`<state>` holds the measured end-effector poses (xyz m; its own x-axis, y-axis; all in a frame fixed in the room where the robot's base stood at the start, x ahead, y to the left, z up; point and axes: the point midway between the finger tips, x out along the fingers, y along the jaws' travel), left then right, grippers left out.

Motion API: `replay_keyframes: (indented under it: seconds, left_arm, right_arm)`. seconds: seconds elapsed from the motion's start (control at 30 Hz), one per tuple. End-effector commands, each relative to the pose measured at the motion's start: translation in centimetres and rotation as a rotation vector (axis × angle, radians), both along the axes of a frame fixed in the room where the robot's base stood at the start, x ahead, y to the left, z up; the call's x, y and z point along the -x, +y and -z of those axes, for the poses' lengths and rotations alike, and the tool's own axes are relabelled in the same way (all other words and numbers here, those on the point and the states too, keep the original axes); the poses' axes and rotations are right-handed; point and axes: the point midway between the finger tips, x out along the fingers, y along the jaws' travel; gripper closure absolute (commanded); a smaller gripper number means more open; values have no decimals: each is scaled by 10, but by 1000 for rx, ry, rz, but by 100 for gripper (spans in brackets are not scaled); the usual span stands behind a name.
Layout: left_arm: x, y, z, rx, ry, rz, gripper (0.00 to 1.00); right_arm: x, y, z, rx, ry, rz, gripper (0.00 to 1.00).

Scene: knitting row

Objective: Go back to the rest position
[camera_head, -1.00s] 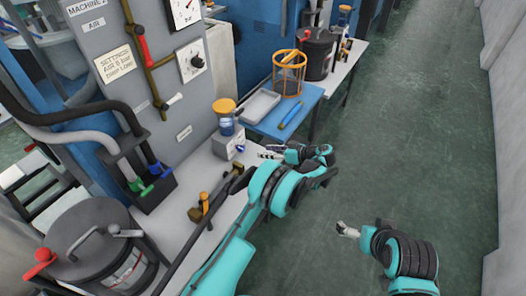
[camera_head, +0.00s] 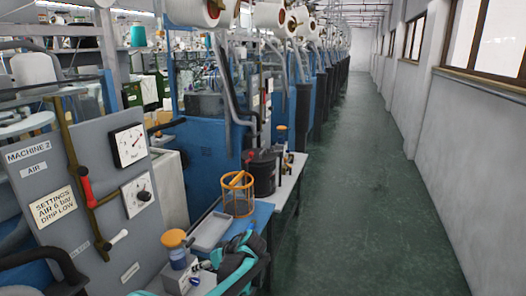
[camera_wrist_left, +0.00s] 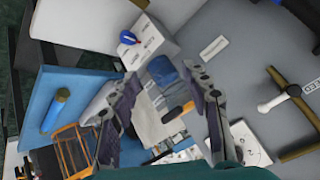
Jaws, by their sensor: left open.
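My left gripper shows in the left wrist view (camera_wrist_left: 160,78), with its two dark fingers apart and nothing held between them. Behind the gap lies the blue and clear bowl (camera_wrist_left: 165,72) of a unit on a white labelled block (camera_wrist_left: 140,40); I cannot tell exactly how far away it is. In the head view my teal left arm is at the bottom, beside the bench, and its fingers are hard to make out. My right gripper is out of the frames.
The grey machine panel (camera_head: 95,190) with gauges stands at the left. The orange-topped unit (camera_head: 175,250), a grey tray (camera_head: 212,231), an orange wire basket (camera_head: 238,195) and a dark canister (camera_head: 262,172) line the bench. The green aisle floor (camera_head: 350,220) is clear at right.

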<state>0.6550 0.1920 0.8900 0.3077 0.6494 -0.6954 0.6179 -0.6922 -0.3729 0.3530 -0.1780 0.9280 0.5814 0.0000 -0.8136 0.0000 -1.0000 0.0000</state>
Motion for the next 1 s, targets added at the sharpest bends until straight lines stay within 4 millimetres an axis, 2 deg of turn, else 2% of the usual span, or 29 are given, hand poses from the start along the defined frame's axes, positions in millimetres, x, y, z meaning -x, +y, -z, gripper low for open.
replay_keyframes:
  seconds: [0.03,0.2,0.43,0.6,0.73,0.9,1.0]
  left_arm:
    - [17,6,-14,32,22,34,52]
    - [72,15,-45,135,78,170,52]
    - [155,16,-66,259,96,358,52]
    - [217,9,-65,330,69,491,52]
    - [257,1,-57,369,32,582,52]
    - [290,-9,-45,394,-17,664,52]
    - [299,-12,-40,399,-34,689,52]
  right_arm:
    - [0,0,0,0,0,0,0]
    - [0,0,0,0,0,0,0]
    - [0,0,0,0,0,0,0]
    - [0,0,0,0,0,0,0]
    - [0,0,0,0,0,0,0]
    - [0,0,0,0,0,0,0]
    - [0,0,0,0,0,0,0]
